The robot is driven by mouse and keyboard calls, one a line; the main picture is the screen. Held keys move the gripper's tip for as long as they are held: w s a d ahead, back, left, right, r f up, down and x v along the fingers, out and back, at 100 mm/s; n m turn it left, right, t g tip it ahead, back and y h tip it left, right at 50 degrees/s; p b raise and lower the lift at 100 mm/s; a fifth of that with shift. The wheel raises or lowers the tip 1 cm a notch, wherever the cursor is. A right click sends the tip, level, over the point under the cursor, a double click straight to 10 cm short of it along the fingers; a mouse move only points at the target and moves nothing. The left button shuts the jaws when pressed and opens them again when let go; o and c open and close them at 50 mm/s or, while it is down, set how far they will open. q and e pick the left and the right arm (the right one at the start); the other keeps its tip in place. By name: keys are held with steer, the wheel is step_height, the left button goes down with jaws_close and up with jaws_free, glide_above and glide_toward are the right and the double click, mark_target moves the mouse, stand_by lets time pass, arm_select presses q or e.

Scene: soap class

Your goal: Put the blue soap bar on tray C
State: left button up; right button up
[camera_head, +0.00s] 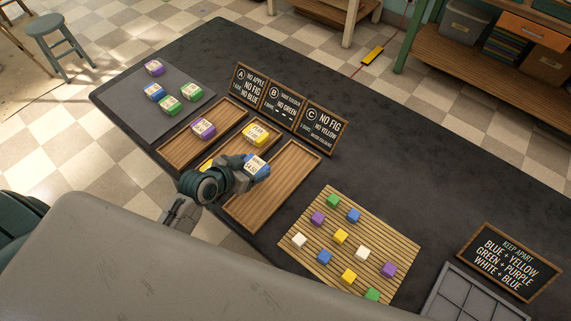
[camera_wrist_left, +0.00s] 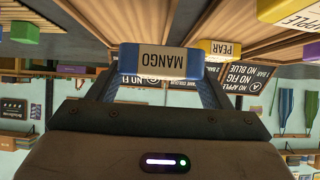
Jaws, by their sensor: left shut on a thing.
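The blue soap bar (camera_head: 257,166) has a white label, which reads MANGO in the wrist view (camera_wrist_left: 160,61). My left gripper (camera_head: 249,170) is shut on it, and the fingers (camera_wrist_left: 160,85) show on either side of it in the wrist view. My right gripper is not in view.
Tray B (camera_head: 231,143) holds a yellow PEAR bar (camera_head: 256,133) and another yellow bar partly hidden by my gripper. Tray A (camera_head: 179,149) holds a purple bar (camera_head: 204,127). Several bars lie on a grey mat (camera_head: 180,75). Sign C (camera_head: 320,127) stands behind tray C. A slatted mat (camera_head: 320,245) holds coloured cubes.

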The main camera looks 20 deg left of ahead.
arm_select(q)
steer(key=p, duration=0.3)
glide_above(291, 165)
steer(key=shift+s+f, duration=0.1)
steer(key=shift+f, duration=0.45)
steer(key=shift+d+f+p, duration=0.1)
steer(key=shift+f+p, duration=0.05)
steer(key=shift+p, duration=0.15)
step_height(291, 165, down, 3)
steer(key=shift+r+p, duration=0.1)
steer(key=shift+p, duration=0.4)
steer(key=shift+f, duration=0.25)
steer(key=shift+f, duration=0.1)
